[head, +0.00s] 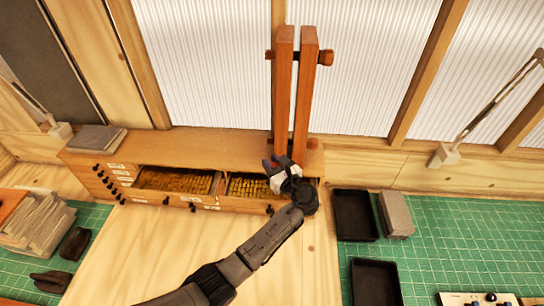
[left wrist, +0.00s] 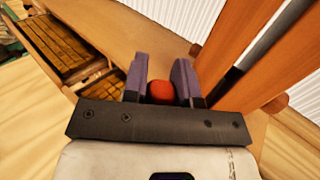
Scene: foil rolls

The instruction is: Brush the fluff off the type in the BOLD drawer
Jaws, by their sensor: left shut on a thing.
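My left gripper (head: 277,165) is at the right end of the low wooden cabinet, over the right open drawer and in front of two upright wooden posts. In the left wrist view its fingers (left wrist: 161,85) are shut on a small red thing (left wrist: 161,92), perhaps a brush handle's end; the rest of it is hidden. The left open drawer (head: 175,182) and the right open drawer (head: 248,187) hold rows of yellowish type. Their labels are too small to read, so I cannot tell which is BOLD. No fluff is clear. My right gripper is not in view.
The wooden posts (head: 305,95) rise close behind the gripper. A grey block (head: 97,138) lies on the cabinet top. Black trays (head: 355,215) and a grey block (head: 396,214) lie on the green mat at right. Paper stacks (head: 38,225) are at left. Bare bench lies in front.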

